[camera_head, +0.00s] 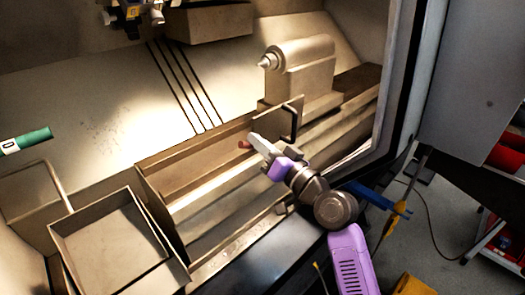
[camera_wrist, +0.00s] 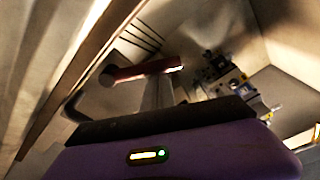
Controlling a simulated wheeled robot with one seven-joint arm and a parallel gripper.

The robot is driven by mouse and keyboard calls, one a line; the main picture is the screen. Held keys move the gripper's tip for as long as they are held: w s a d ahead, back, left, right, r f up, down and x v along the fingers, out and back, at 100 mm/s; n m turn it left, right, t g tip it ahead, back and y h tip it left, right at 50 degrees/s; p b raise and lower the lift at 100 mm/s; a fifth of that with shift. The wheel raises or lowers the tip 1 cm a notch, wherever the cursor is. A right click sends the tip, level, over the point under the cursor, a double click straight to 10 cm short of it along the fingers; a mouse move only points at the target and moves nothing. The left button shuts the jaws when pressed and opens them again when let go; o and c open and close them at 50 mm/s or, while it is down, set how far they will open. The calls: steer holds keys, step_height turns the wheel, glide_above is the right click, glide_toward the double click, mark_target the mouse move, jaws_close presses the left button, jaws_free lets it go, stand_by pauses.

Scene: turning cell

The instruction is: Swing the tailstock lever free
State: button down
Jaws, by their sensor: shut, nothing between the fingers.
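The tailstock (camera_head: 304,82), a pale block with a round quill and pointed centre, stands on the bed at the upper right of the head view. My gripper (camera_head: 256,141) is shut and empty, below and left of it, over the trough. A short reddish-brown bar (camera_head: 244,144), which looks like a lever grip, shows at the fingertips. In the wrist view the bar (camera_wrist: 138,71) lies across the tip of my shut fingers (camera_wrist: 157,94). I cannot tell whether they touch. The rest of any lever is hidden.
A dark bent handle (camera_head: 291,122) on an upright panel stands close to my gripper; it also shows in the wrist view (camera_wrist: 72,108). An open square tray (camera_head: 62,226) is at lower left. A green-and-white cylinder (camera_head: 27,140) is at far left. The door frame (camera_head: 402,85) is at right.

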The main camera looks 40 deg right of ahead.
steer(key=shift+a+f+n+b, duration=0.4)
steer(key=shift+f+n+b, duration=0.15)
steer(key=shift+b, duration=0.35)
steer(key=shift+a+f, duration=0.1)
steer(key=shift+s+f, duration=0.1)
steer(key=shift+s, duration=0.05)
